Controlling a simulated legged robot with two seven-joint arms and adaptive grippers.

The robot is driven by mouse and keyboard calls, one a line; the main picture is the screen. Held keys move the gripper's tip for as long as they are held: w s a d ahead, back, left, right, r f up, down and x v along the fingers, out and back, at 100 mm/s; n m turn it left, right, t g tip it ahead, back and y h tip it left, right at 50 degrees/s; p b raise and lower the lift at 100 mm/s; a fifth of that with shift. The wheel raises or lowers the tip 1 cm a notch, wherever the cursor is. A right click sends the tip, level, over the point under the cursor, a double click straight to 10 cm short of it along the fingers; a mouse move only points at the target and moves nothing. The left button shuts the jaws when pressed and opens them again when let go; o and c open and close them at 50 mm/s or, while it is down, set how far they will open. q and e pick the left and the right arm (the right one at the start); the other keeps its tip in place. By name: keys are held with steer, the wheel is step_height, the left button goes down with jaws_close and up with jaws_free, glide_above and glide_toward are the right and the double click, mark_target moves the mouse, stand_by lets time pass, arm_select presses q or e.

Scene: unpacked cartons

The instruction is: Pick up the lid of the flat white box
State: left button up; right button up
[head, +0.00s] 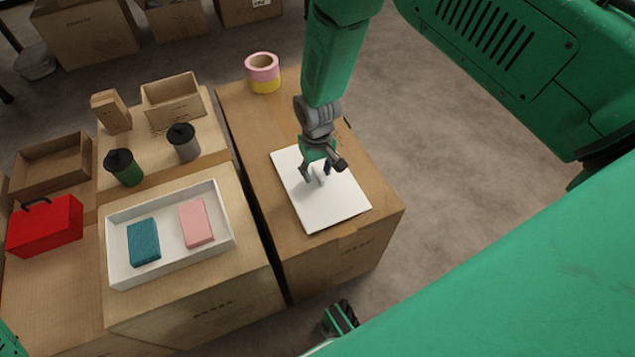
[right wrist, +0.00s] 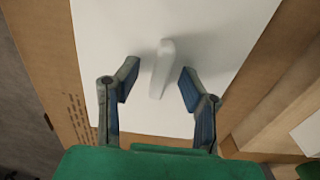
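The white lid (head: 335,205) lies flat on a carton at centre right in the head view. In the right wrist view the lid (right wrist: 225,40) has an upright white handle (right wrist: 162,70). My right gripper (head: 314,178) is just above the lid, pointing down. In the right wrist view its open fingers (right wrist: 157,82) stand on either side of the handle, with visible gaps. The flat white box (head: 170,275) is open on the carton to the left. It holds a blue block (head: 144,242) and a pink block (head: 197,223).
A pink and yellow tape stack (head: 262,82) stands on the lid's carton (head: 375,225) at its far end. A dark gap (head: 262,235) separates the cartons. Two black-lidded cups (head: 126,170), a red case (head: 45,228) and small open boxes (head: 172,105) are at left.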

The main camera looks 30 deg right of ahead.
mark_target(317, 171)
steer(key=shift+f, duration=0.35)
steer(key=shift+r, duration=0.1)
jaws_close()
step_height(317, 171, up, 10)
steer(key=p, duration=0.3)
steer(key=shift+p, duration=0.35)
